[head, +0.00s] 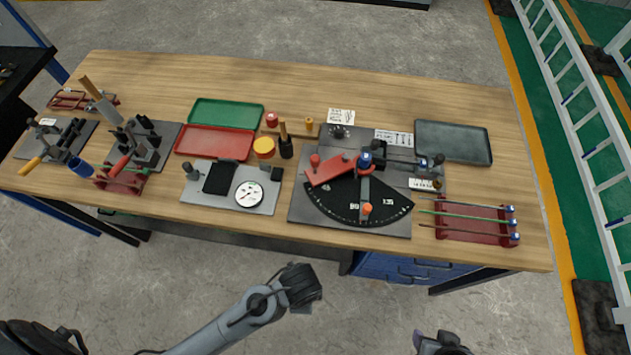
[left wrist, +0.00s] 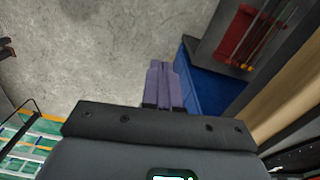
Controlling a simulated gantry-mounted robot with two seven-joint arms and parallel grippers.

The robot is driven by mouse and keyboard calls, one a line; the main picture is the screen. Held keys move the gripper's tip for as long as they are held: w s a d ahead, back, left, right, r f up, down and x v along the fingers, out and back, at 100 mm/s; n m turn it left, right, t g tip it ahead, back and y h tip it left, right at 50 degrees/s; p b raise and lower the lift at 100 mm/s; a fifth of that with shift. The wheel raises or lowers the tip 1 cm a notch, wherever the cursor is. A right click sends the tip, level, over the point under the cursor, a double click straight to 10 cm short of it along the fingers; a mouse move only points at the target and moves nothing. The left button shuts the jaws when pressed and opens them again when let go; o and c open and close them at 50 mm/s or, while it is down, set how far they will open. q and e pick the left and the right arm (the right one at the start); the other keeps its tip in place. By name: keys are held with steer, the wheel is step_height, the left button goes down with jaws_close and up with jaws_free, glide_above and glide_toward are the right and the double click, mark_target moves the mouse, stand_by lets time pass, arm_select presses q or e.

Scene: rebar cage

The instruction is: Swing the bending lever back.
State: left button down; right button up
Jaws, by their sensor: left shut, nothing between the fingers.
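A bender on a grey plate (head: 300,212) stands at the bench's front, right of centre. It has a black marked quadrant (head: 335,206), a blue-topped pivot (head: 365,159), a red arm (head: 332,171) pointing left and a grey arm with an orange knob (head: 366,208) pointing to the front. A dark bar runs right from the pivot. I cannot tell which arm is the bending lever. My left gripper (head: 418,340) shows at the bottom edge, in front of the bench and apart from the bender. Its purple fingers (left wrist: 165,85) are shut and empty in the left wrist view. My right gripper is not in view.
A dial gauge (head: 249,194) lies left. Blue drawers (head: 405,268) sit under the bench front. The floor before the bench is clear.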

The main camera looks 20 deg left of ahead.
arm_select(q)
steer(key=w+d+r+m+y+p, duration=0.1)
steer(key=w+d+m+p, duration=0.1)
steer(key=d+m, duration=0.15)
steer(key=m+t+y+p, duration=0.6)
steer(key=m+p, duration=0.2)
glide_toward(316, 187)
steer(key=s+d+r, duration=0.2)
steer(key=s+d, duration=0.2)
steer(key=d, duration=0.1)
steer(key=x, duration=0.9)
steer(key=shift+w+a, duration=0.15)
steer(key=shift+a, duration=0.05)
steer(key=shift+w+a+r, duration=0.1)
steer(key=shift+w+a, duration=0.55)
steer(key=shift+a, duration=0.25)
steer(key=shift+w+a, duration=0.5)
steer(key=shift+a, duration=0.05)
